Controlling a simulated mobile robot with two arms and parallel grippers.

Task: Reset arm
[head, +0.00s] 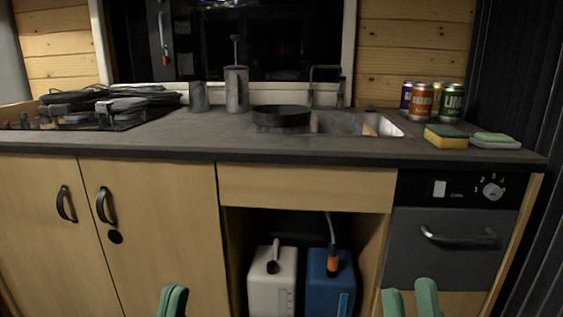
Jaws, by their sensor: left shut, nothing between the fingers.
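My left gripper (172,301) shows at the bottom edge, left of centre, in front of the cabinet doors. Its green fingers are shut together with nothing seen between them. My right gripper (410,300) shows at the bottom edge, right of centre, below the oven handle. Its two green fingers stand apart, with nothing seen between them. Only the finger ends of both grippers are in view; the arms are out of the picture. Both grippers are lower than the countertop (180,141) and apart from it.
The countertop holds a cable pile (110,103), a dark pan (282,116) by the sink (385,125), several cans (422,101) and sponges (445,137). Below, a white canister (270,285) and a blue canister (322,290) stand in an open bay. An oven (450,235) is at right.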

